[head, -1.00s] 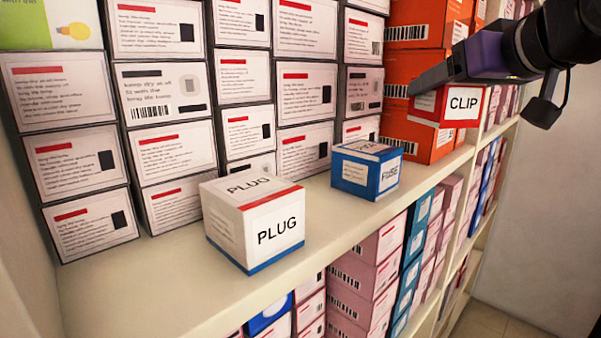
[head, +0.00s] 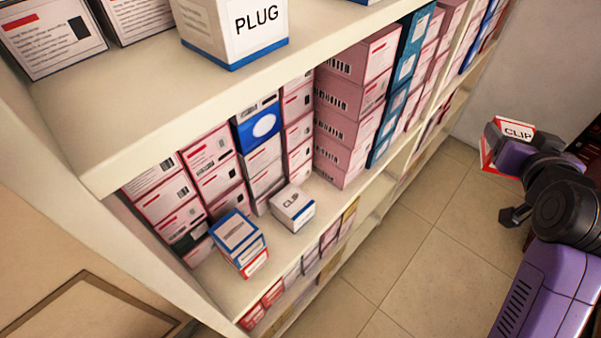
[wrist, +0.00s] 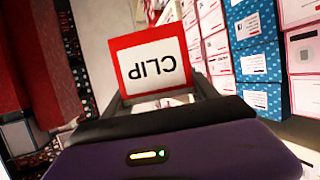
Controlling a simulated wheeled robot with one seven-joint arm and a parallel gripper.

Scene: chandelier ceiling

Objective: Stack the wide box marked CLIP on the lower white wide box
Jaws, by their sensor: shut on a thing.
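A red box with a white label marked CLIP (head: 517,131) is held in the air at the right of the head view, over the floor and apart from the shelves. It also shows in the wrist view (wrist: 155,62), label facing the camera and upside down. My gripper (head: 510,152) is shut on it, with a finger at each side in the wrist view. A white box (head: 292,208) with dark lettering that seems to read CLIP sits on the lower shelf, its top bare. I cannot tell surely whether it is the lower white wide box.
A blue, white and red box or stack (head: 239,242) stands left of the white box. Pink and teal stacks (head: 352,115) fill the shelf behind. The upper shelf (head: 200,115) overhangs, carrying the PLUG box (head: 232,30). The tiled floor (head: 420,240) before the shelves is clear.

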